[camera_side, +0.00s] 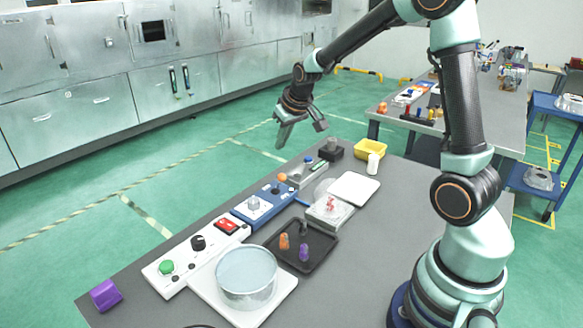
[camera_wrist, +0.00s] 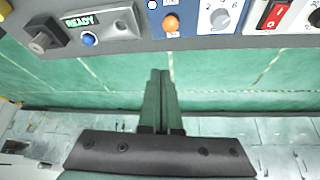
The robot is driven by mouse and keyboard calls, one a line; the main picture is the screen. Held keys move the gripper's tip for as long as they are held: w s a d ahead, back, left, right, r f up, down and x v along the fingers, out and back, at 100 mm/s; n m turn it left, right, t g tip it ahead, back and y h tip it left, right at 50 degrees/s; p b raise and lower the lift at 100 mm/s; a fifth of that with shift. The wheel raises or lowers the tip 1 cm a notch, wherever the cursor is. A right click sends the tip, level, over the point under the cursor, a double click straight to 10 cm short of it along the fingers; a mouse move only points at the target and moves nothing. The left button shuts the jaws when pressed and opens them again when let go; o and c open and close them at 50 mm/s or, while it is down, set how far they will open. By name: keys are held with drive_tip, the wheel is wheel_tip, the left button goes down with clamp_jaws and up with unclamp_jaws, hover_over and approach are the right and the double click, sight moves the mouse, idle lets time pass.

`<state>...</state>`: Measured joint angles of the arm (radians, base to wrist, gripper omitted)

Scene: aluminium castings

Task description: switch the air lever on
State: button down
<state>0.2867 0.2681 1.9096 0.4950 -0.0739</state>
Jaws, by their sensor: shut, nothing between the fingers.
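No part is plainly labelled as the air lever. An orange ball knob (camera_side: 282,178) is at the far end of the blue panel (camera_side: 262,205). The knob also shows near the top of the wrist view (camera_wrist: 171,23); I cannot tell which way any lever there is set. A dark block with a grey knob (camera_side: 330,150) stands at the far end of the row, and it shows at the wrist view's upper left (camera_wrist: 42,40). My gripper (camera_side: 282,143) is shut and empty, raised beyond the panels and apart from them. Its fingers meet in the wrist view (camera_wrist: 160,72).
A box with a READY display (camera_wrist: 100,22) and a blue button stands beside the blue panel. A white panel (camera_side: 195,255) has a red switch. A pot (camera_side: 246,278), a dark tray (camera_side: 300,255) and a yellow bin (camera_side: 370,149) are on the table.

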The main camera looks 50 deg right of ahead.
drive_tip(key=shift+s+a+r, duration=0.1)
drive_tip(key=shift+s+r, duration=0.5)
drive_tip(key=shift+s, duration=0.25)
drive_tip(key=shift+s+a+r, duration=0.1)
drive_tip(key=shift+s+r, duration=0.5)
drive_tip(key=shift+s, duration=0.2)
drive_tip(key=s+a+r+n, duration=0.1)
drive_tip(key=s+a+r, duration=0.2)
drive_tip(key=s+a, duration=0.3)
drive_tip(key=s+a+r+n+y, duration=0.1)
drive_tip(key=s+a+r, duration=0.2)
drive_tip(key=s+a, duration=0.4)
drive_tip(key=shift+s+a+r, duration=0.15)
drive_tip(key=shift+s+a, duration=0.1)
drive_tip(key=shift+s, duration=0.9)
